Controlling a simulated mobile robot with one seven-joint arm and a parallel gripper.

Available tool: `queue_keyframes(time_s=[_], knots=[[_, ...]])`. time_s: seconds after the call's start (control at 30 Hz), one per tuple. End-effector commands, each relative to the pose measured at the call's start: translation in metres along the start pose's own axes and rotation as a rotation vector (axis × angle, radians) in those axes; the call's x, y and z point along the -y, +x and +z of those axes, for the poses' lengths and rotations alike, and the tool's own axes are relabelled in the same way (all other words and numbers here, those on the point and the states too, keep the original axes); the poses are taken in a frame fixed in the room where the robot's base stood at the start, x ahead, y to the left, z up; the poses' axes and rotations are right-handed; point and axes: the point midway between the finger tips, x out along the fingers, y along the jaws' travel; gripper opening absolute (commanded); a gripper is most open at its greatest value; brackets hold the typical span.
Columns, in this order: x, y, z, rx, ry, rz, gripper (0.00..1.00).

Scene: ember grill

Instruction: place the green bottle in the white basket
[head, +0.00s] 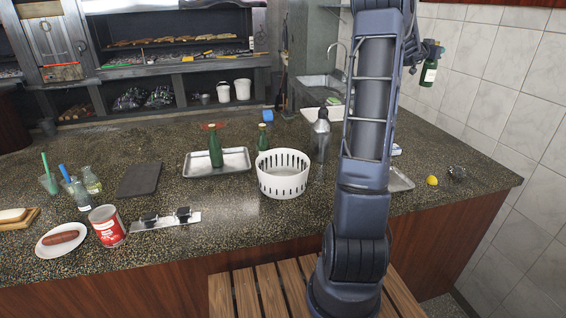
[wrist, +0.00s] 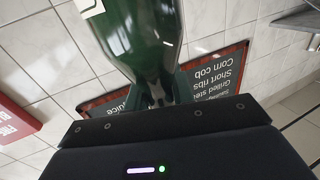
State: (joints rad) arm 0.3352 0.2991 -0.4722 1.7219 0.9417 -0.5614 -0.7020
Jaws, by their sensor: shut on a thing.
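My gripper (head: 431,50) is raised high at the right and is shut on a green bottle (head: 428,74) with a pale label. The bottle hangs in the air, well above the counter and in front of the tiled wall. In the wrist view the green bottle (wrist: 142,40) fills the top middle, held at its narrow end; the fingertips are hard to make out. The white basket (head: 283,182), round and slotted, stands on the counter left of my arm, below and left of the gripper. Its visible inside looks empty.
A second green bottle (head: 215,148) stands on a metal tray (head: 237,163), and a third (head: 263,139) behind the basket. A grey bottle (head: 321,138) stands between basket and arm. A lemon (head: 432,181) lies at right. A can (head: 107,227) and plate (head: 50,246) are at left.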

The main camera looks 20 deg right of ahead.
Motion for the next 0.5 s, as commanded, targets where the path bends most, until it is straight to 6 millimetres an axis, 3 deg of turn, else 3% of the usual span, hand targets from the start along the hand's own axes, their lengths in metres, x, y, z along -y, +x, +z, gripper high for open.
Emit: queue_keyframes(time_s=[0.27,0.5], knots=[[0.079,-0.075,-0.009,0.000,0.002,-0.043,0.00],[0.136,-0.154,-0.014,0.000,0.003,-0.067,0.00]])
